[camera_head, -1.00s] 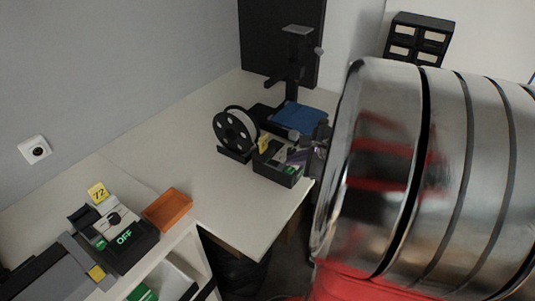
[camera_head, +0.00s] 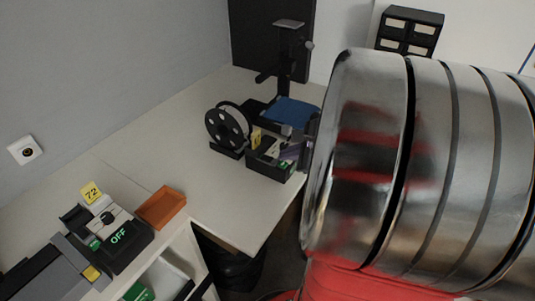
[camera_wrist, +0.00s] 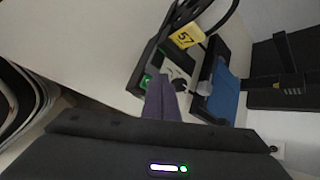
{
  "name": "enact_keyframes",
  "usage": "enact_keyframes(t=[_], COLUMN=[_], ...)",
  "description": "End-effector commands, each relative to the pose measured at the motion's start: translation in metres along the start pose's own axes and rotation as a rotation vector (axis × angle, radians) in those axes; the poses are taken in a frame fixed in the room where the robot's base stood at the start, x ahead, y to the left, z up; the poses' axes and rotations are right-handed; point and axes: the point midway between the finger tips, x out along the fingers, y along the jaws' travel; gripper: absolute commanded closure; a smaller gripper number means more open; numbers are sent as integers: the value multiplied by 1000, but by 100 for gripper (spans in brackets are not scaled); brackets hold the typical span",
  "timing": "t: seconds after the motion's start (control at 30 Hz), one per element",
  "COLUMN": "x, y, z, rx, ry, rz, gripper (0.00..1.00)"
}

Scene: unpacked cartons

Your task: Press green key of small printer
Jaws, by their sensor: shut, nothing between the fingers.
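The small printer has a blue bed (camera_head: 292,111), a black upright with an arm, a spool (camera_head: 227,127) and a dark control box (camera_head: 264,167) with yellow tag 57. In the wrist view the tag (camera_wrist: 187,37) stands above the box, whose green key (camera_wrist: 146,82) sits at its left end, beside a dial (camera_wrist: 178,85). My gripper (camera_wrist: 166,84) is shut and empty. Its purple-grey fingers point at the box and overlap its lower edge in the wrist view; I cannot tell whether they touch it. In the head view the fingers (camera_head: 292,152) show over the box's right side.
Another dark box (camera_head: 112,237) with tag 72, a green key and a lit OFF stands at front left, beside a grey machine (camera_head: 50,270). An orange tray (camera_head: 161,207) lies nearby. The counter (camera_head: 150,150) between is clear. My arm blocks the right side.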

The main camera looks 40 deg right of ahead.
Motion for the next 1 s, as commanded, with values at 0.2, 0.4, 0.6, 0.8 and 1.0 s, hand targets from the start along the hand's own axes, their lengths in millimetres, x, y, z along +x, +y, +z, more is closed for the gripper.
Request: enact_keyframes(t=[0.2, 0.4, 0.6, 0.8, 1.0], x=[0, 0, 0, 1, 5], y=[0, 0, 0, 0, 3], z=[0, 0, 0, -1, -3], rx=[0, 0, 0, 1, 2], ry=[0, 0, 0, 0, 1], rz=[0, 0, 0, 0, 1], gripper=[100, 100, 100, 100, 100])
